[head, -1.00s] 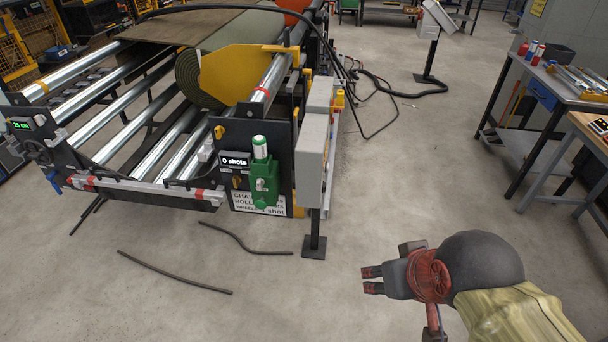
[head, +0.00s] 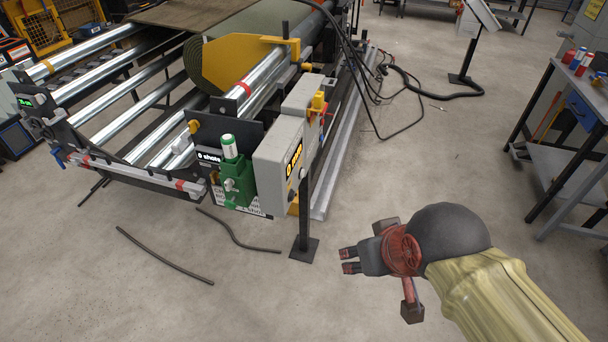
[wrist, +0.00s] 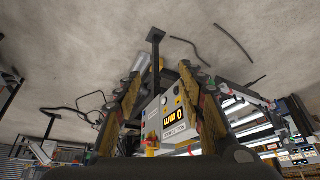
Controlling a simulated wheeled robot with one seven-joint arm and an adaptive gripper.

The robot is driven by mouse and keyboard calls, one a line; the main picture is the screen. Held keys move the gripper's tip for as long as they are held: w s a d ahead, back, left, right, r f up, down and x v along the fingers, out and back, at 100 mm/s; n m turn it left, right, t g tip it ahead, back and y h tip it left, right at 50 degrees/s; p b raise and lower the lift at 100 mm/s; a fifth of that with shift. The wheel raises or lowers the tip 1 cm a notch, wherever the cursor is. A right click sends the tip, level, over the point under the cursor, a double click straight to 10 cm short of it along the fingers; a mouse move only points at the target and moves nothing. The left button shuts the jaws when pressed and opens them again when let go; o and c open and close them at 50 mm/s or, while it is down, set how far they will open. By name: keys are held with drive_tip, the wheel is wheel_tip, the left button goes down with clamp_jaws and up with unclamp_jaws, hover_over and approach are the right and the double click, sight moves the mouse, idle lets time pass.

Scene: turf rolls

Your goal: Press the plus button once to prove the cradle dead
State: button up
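The cradle (head: 62,152) is a roller machine with shiny metal rollers at the left in the head view. A grey control box (head: 275,172) stands on a dark post at its near right corner. The box's display reads 0 mm. In the wrist view the control box (wrist: 150,121) appears upside down between my fingers, with a yellow 0 mm display and small buttons; I cannot tell which is plus. My gripper (head: 347,260) is open and empty, to the right of the post and apart from the box. Its fingers are spread in the wrist view (wrist: 166,88).
A green unit (head: 236,180) with a white-topped cylinder is beside the box, near a 0 shots display. Dark strips (head: 165,256) lie on the floor at front left. Black cables (head: 400,130) run behind. A workbench (head: 570,95) stands at right. Floor around my gripper is clear.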

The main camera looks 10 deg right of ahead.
clamp_jaws()
idle(1.6)
